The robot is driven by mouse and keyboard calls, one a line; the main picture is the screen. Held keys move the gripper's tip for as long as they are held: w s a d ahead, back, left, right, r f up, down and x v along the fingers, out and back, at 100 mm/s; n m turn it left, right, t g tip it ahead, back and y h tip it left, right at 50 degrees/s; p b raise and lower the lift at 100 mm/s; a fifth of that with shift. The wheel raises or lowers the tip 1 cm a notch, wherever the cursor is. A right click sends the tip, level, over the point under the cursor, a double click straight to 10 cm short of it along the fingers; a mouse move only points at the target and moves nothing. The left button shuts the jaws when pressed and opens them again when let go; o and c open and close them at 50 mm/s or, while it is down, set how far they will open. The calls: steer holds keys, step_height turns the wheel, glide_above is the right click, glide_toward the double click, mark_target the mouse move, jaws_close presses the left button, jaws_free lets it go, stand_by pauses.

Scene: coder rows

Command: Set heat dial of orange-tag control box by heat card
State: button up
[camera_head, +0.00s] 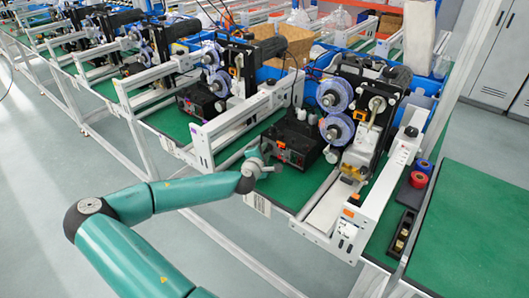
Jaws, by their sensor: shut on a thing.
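A black control box (291,143) stands on the green bench beside the near winding machine, its front panel facing me, with small red marks on it. My gripper (267,166) is at the lower left of that panel, shut on what looks like a dial there. The jaws hide the dial, so its setting cannot be read. An orange tag (348,213) sits on the front end of the white frame (372,200) right of the box. A small pale label (347,230) is below it; its print is too small to read, and I cannot tell whether it is the heat card.
A second black control box (203,106) stands further left, past a white rail (236,118). Purple-blue reels (337,128) are close behind the near box. Red and blue rolls (420,174) lie at the right. The grey floor in front is clear.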

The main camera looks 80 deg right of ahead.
stand_by(0.4)
steer(key=o, duration=0.7)
steer(key=s+v, duration=0.1)
steer(key=v, duration=1.2)
steer(key=shift+w+a, duration=0.45)
steer(key=shift+w, duration=0.1)
